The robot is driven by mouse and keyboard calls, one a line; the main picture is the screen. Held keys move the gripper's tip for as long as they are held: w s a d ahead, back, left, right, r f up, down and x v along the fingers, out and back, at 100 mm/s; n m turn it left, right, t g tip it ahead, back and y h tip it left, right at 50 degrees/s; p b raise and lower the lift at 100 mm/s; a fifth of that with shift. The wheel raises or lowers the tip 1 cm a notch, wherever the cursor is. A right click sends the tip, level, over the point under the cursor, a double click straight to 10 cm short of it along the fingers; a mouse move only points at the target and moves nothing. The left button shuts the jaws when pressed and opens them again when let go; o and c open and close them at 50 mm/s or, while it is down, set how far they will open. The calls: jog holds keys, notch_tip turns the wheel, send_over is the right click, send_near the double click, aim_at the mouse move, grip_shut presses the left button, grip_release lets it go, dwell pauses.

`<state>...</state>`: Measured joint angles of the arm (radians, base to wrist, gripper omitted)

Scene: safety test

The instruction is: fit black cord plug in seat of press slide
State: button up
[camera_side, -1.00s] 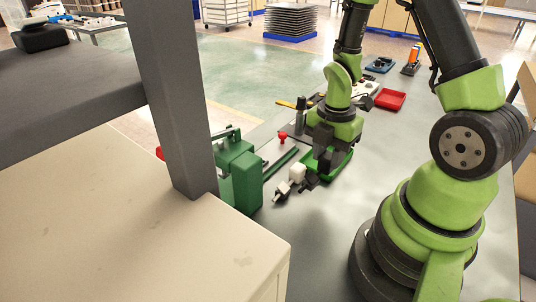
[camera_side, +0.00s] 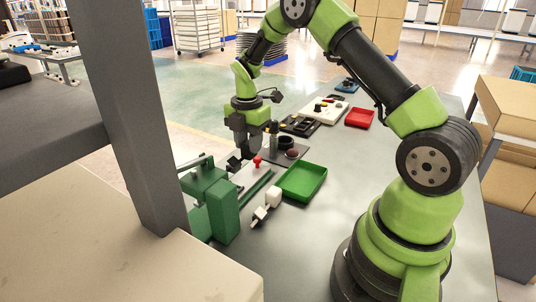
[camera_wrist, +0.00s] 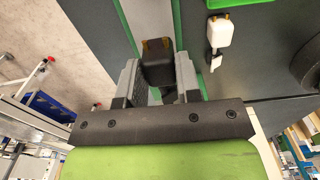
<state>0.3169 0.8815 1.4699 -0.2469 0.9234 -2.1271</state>
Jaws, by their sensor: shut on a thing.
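My gripper (camera_side: 240,156) is shut on the black cord plug (camera_wrist: 157,66). In the wrist view the plug sits between the two grey fingers, with brassy ends showing at its far side. In the side view the gripper is low, beyond the green press (camera_side: 222,205) and close to the far end of its slide (camera_side: 258,187). The plug is small and dark there, hard to tell from the fingers. A green strip, likely the slide, also runs beside the plug in the wrist view (camera_wrist: 178,25). The slide's seat is not clearly visible, and I cannot tell whether the plug touches it.
A red knob (camera_side: 257,161) stands right of the gripper. A white plug (camera_side: 272,197) lies in front of an empty green tray (camera_side: 303,182). The table front right is clear.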

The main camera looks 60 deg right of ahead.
jog(key=shift+w+r, duration=0.15)
jog(key=shift+w, duration=0.55)
send_over(246, 177)
jog(key=shift+f, duration=2.6)
jog(key=shift+f, duration=0.9)
jog(key=o, duration=1.4)
jog(key=shift+r, duration=3.5)
